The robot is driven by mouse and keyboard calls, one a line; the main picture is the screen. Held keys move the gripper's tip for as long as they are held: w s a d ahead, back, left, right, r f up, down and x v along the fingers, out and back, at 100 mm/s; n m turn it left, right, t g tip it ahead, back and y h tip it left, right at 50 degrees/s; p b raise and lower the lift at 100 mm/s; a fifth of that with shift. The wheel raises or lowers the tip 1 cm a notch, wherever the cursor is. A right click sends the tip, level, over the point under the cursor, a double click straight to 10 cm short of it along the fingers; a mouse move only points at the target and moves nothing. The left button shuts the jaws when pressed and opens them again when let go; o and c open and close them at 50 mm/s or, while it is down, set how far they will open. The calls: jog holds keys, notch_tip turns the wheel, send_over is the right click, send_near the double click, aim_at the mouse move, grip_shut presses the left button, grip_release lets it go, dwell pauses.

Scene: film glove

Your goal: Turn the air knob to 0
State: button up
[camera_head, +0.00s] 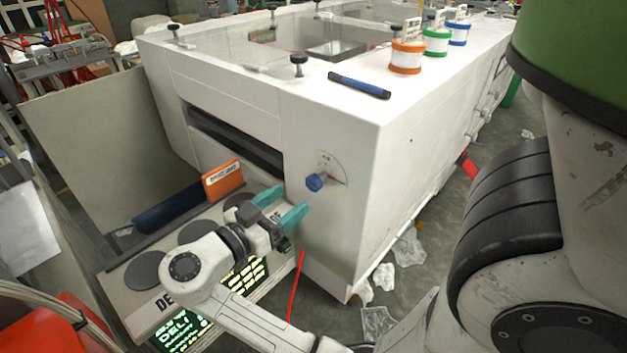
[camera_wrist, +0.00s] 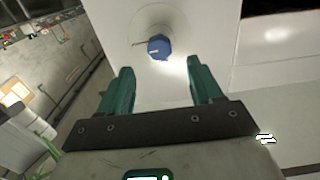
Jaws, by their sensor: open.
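The dial's figures are too small to read. My gripper (camera_head: 298,203) has teal fingers and is just left of and below the knob, apart from it. In the wrist view the knob (camera_wrist: 159,47) lies beyond the fingertips and between them, with a pale line on its face. My gripper (camera_wrist: 158,78) is open with nothing between its fingers.
The white machine (camera_head: 335,125) carries a blue marker (camera_head: 359,86) and orange, green and blue spools on top. Below my gripper is a panel with dark round discs (camera_head: 148,270) and lit green displays. Clear wrap litters the floor.

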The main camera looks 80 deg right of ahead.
aim_at(311, 185)
jog(key=p+x, duration=0.1)
jog(key=x, duration=0.7)
jog(key=shift+s+d+p, duration=0.15)
jog(key=shift+d+p, duration=0.15)
jog(key=shift+p, duration=0.1)
jog(key=c, duration=1.1)
jog(key=shift+o, duration=0.2)
